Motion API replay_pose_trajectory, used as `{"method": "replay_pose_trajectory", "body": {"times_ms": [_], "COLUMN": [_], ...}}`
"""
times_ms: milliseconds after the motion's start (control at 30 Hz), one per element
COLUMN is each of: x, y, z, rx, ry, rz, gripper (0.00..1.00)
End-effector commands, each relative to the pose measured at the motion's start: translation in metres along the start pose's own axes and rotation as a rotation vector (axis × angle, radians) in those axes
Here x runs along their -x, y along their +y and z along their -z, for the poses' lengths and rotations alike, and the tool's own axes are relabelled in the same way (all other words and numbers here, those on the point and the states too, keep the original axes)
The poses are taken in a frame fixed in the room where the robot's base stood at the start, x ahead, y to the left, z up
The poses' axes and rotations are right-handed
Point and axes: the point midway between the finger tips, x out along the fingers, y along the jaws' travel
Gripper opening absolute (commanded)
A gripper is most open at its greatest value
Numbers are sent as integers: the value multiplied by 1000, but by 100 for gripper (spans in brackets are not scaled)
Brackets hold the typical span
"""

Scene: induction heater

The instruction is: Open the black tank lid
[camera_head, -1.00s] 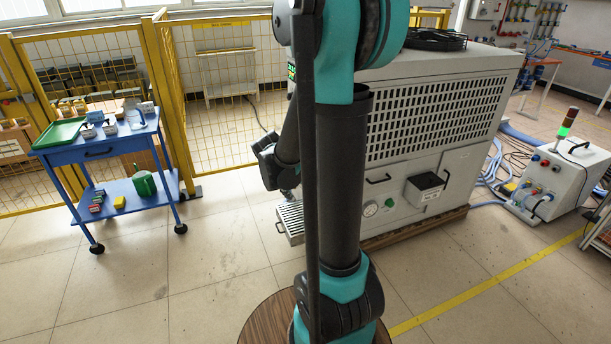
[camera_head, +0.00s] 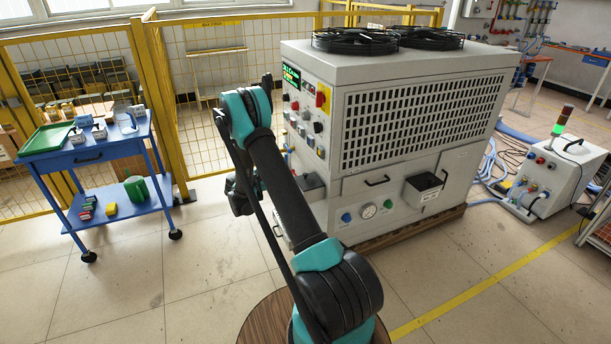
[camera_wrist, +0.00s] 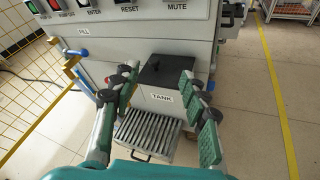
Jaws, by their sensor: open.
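The black tank lid (camera_wrist: 168,71) lies flat and shut on a grey box marked TANK, on the control-panel side of the machine. It has a small dark knob on top. In the head view the lid (camera_head: 309,185) shows partly behind my arm. My gripper (camera_wrist: 156,76) is open and empty in the wrist view. Its two fingers frame the lid from left and right, with a gap between them and no clear contact. In the head view only a dark part of the wrist end shows left of my arm; the fingers are hidden.
The grey machine (camera_head: 405,130) carries a control panel (camera_head: 305,112) above the tank. A slatted grey tray (camera_wrist: 148,132) sticks out low below it. A blue cart (camera_head: 95,150) stands at left before yellow fencing. Open floor lies between cart and machine.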

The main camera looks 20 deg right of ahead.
Motion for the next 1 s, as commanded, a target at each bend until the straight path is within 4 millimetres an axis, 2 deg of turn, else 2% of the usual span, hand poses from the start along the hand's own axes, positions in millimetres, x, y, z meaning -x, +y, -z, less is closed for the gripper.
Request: {"method": "replay_pose_trajectory", "body": {"times_ms": [33, 200, 433, 667, 767, 1000], "x": [-4, -12, -14, -24, -37, -82], "y": [2, -2, -9, -11, -10, -5], "z": [16, 53, 82, 84, 80, 67], "rx": [50, 212, 344, 371, 371, 369], "ry": [-36, -158, -263, -287, -286, -285], "rz": [-13, -40, -54, -51, -51, -51], "gripper": [44, 44, 44, 44, 44, 44]}}
